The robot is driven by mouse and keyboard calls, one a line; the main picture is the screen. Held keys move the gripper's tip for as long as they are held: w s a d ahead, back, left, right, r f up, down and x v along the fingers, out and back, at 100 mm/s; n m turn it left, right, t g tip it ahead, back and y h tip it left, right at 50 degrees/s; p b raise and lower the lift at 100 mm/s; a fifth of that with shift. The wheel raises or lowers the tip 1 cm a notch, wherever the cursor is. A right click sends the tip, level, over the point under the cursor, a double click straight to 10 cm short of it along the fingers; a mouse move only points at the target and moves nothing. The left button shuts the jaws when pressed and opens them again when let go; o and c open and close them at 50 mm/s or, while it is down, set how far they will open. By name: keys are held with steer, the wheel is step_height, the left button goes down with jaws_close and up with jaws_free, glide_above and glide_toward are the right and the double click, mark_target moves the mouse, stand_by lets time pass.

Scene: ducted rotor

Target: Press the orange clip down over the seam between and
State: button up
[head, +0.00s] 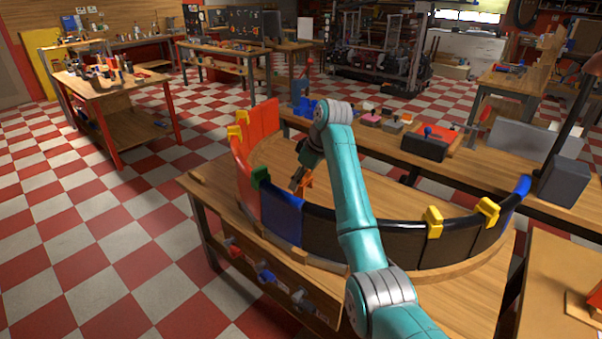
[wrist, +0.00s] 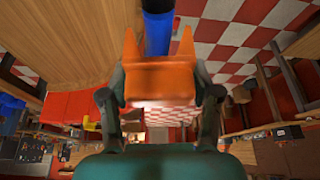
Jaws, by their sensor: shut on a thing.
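My gripper (head: 300,180) is shut on the orange clip (head: 307,181), just above the curved wall near the seam of the blue panel (head: 281,216) and the black panel (head: 322,231). In the wrist view, the orange clip (wrist: 160,82) sits between both fingers, its two prongs pointing toward the top of the picture. A blue edge (wrist: 158,32) shows between the prongs; I cannot tell whether the clip touches it. In the head view, the gripper partly hides the clip. A green clip (head: 261,177) sits on the seam between the blue panel and the red panels (head: 263,125).
Yellow clips (head: 434,221) sit on other seams of the wall, which stands on a wooden bench (head: 214,187). A second bench (head: 470,178) behind carries tools and a dark box (head: 424,147). Coloured handles (head: 266,272) stick out at the bench front.

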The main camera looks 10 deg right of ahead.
mark_target(299, 199)
steer(key=shift+f, duration=3.1)
steer(key=shift+f, duration=0.2)
steer(key=o, duration=1.2)
steer(key=shift+c, duration=0.2)
steer(key=shift+r, duration=0.1)
steer(key=v, duration=0.7)
steer(key=shift+r, duration=0.2)
